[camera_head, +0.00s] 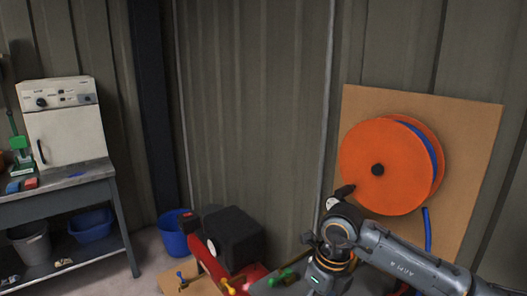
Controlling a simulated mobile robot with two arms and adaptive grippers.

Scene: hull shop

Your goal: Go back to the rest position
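My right arm comes in from the lower right, in front of the orange reel (365,168) on its tan backboard (472,120). Its wrist joints show at the lower middle, but I cannot make out any gripper fingers there. My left arm and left gripper do not show.
A grey workbench (70,180) at left bears a white cabinet-like machine (65,135). A blue bucket (174,240) stands on the floor beside a black machine (235,237) with red parts. Small coloured tools lie at the bottom. A blue hose (427,228) hangs below the reel.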

